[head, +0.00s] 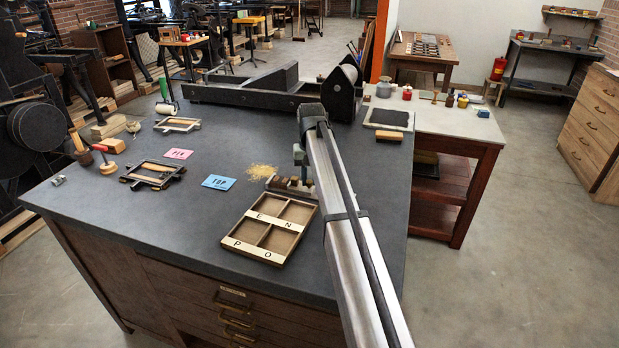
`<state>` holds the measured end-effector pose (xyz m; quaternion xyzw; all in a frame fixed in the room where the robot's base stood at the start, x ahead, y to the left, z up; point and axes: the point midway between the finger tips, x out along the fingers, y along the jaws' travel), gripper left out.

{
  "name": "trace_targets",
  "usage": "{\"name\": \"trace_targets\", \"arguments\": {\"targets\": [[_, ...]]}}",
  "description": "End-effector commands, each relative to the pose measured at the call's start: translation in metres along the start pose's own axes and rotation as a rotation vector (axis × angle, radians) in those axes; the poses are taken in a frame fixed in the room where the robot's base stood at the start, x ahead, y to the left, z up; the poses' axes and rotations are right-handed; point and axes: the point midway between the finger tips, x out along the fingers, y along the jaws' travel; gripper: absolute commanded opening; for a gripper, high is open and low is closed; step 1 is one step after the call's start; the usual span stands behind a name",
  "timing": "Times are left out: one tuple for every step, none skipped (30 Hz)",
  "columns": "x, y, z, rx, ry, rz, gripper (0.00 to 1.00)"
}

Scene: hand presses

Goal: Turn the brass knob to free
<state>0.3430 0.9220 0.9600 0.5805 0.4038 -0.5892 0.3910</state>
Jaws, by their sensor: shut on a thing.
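My arm reaches in from the bottom right, and its end is over the dark bench (215,140). My gripper (302,168) hangs below the arm's end, at the right part of a low row of brown blocks (287,184). Only a grey part of it shows, left of the arm. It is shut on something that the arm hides. I cannot make out the brass knob or which way it is turned.
A divided wooden tray (232,243) lies just left of my arm. Yellow crumbs (262,171), a blue card (218,182) and a pink card (179,154) lie farther left. A long black press bed (235,92) stands behind. Small frames (152,174) lie at left.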

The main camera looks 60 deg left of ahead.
Motion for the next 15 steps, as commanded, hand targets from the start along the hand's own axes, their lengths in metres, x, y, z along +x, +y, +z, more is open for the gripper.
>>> {"name": "trace_targets", "arguments": {"targets": [[0.0004,0.0,0.0002,-0.014,-0.001,0.0,0.0],[0.0004,-0.0001,0.0002,-0.023,-0.001,0.0,0.0],[0.0004,-0.0001,0.0002,-0.031,-0.002,0.0,0.0],[0.0004,-0.0001,0.0002,-0.037,-0.002,0.0,0.0],[0.0004,-0.0001,0.0002,-0.042,-0.002,0.0,0.0],[0.0004,-0.0001,0.0002,-0.048,-0.002,0.0,0.0],[0.0004,-0.0001,0.0002,-0.051,-0.002,0.0,0.0],[0.0004,-0.0001,0.0002,-0.054,-0.002,0.0,0.0],[0.0004,-0.0001,0.0002,-0.056,-0.002,0.0,0.0],[0.0004,-0.0001,0.0002,-0.057,-0.002,0.0,0.0],[0.0004,-0.0001,0.0002,-0.058,-0.002,0.0,0.0],[0.0004,-0.0001,0.0002,-0.058,-0.002,0.0,0.0],[0.0004,-0.0001,0.0002,-0.058,-0.002,0.0,0.0],[0.0004,-0.0002,0.0002,-0.058,-0.002,0.0,0.0],[0.0004,-0.0002,0.0001,-0.058,-0.002,0.0,0.0]]}}
